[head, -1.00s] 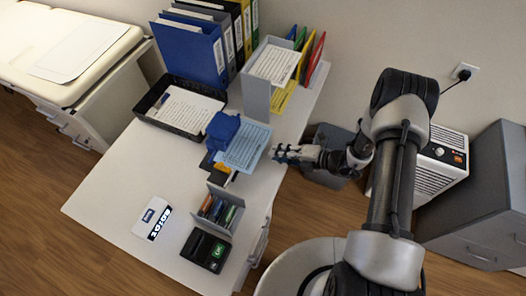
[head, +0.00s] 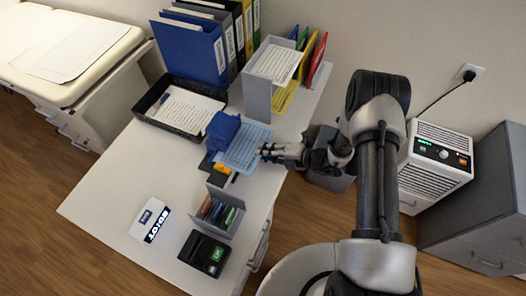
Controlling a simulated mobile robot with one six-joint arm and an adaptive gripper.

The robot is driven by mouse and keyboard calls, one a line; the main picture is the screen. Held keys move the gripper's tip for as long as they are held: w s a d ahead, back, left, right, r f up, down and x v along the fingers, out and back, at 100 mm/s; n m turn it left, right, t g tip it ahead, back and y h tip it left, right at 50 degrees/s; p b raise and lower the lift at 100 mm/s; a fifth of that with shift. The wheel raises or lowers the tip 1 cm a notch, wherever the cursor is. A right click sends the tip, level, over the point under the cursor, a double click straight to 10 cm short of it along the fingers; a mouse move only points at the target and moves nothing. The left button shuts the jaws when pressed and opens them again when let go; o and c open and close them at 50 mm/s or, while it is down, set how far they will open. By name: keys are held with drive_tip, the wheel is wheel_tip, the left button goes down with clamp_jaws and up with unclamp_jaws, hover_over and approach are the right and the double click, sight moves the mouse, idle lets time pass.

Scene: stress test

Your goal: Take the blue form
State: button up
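The blue form (head: 246,147) is a light blue printed sheet near the right edge of the white desk. A darker blue block-like object (head: 222,130) adjoins its left side; I cannot tell whether it rests on the form. My gripper (head: 263,152) reaches in from the right, with its fingertips at the form's right edge. The fingers are small in this view, so I cannot tell whether they are open or closed on the sheet, or whether they touch it.
A black tray (head: 151,113) with white papers lies behind left. A grey file holder (head: 258,97) stands behind the form. The desk's left middle is clear.

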clamp_jaws()
drive_tip(key=shift+r, duration=0.1)
drive_tip(key=shift+s+d, duration=0.3)
drive_tip(key=shift+d, duration=0.5)
drive_tip(key=shift+s+d, duration=0.3)
drive_tip(key=shift+d, duration=0.5)
drive_tip(key=shift+s+d, duration=0.3)
drive_tip(key=shift+d, duration=0.5)
drive_tip(key=f+p+v, duration=0.1)
drive_tip(key=f+v, duration=0.1)
drive_tip(key=v, duration=0.8)
drive_tip(key=shift+s+d+p, duration=0.25)
drive_tip(key=shift+d+p, duration=0.1)
drive_tip(key=shift+d, duration=0.4)
